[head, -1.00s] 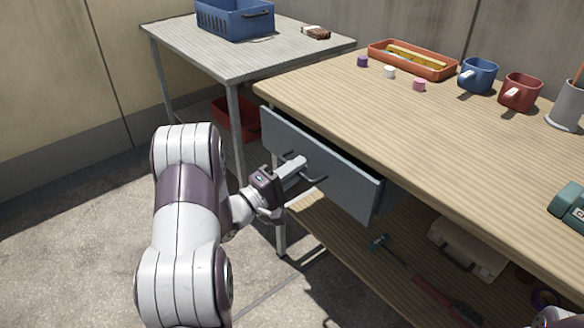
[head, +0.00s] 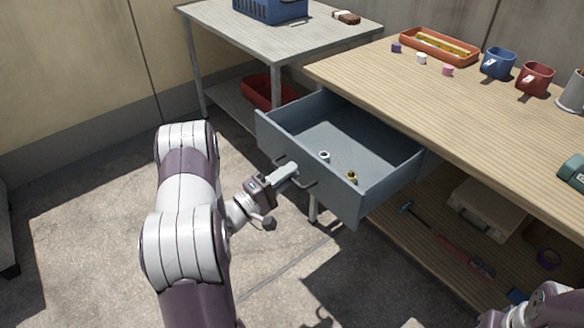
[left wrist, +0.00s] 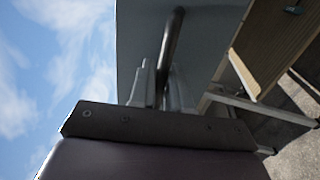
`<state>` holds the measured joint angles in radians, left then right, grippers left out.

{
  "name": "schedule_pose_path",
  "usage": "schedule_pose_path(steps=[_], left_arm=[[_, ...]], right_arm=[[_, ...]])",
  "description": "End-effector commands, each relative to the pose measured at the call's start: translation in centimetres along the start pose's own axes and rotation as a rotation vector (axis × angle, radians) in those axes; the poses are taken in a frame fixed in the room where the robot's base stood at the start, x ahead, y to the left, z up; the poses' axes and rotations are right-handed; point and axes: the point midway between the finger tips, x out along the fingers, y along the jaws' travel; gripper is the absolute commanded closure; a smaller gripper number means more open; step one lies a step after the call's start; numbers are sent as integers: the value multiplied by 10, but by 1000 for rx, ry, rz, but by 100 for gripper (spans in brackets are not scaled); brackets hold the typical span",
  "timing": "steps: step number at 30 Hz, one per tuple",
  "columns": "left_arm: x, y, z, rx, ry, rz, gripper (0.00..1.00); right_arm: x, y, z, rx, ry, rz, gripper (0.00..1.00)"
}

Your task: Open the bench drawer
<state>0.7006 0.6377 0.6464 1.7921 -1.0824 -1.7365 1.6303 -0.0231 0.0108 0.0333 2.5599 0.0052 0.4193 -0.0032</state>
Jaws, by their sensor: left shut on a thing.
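The grey bench drawer (head: 345,205) is pulled well out from under the wooden bench top (head: 440,95). Inside it lie a white ring-like fitting (head: 324,156) and a brass-coloured fitting (head: 351,176). My left gripper (head: 290,172) is at the drawer's front face, shut on the dark bar handle (head: 308,184). In the left wrist view the handle (left wrist: 173,45) runs between the two fingers (left wrist: 160,85), against the grey drawer front (left wrist: 205,35). Part of my right arm shows at the bottom right corner; its gripper is out of view.
A grey side table (head: 265,45) with a blue basket (head: 270,10) stands behind the drawer. A red bin (head: 262,92) is below it. Mugs, an orange tray (head: 438,45) and small caps stand on the bench. The lower shelf holds tools and a case (head: 487,208).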

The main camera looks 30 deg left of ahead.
Motion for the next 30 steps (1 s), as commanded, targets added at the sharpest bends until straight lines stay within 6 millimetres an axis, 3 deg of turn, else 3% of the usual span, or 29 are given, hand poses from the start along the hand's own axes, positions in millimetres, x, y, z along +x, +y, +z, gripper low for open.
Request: schedule_pose_path(steps=[14,15,16,26,30], left_arm=[[-3,0,0,1,0,0,100],[-3,0,0,1,0,0,73],[-3,0,0,1,0,0,67],[-5,1,0,0,1,-1,67],[-24,3,-2,0,6,-1,67]], right_arm=[[-2,0,0,0,0,0,47],[-2,0,0,0,0,0,47],[-2,0,0,0,0,0,47],[-3,0,0,0,0,0,47],[-9,0,-1,0,0,0,47]])
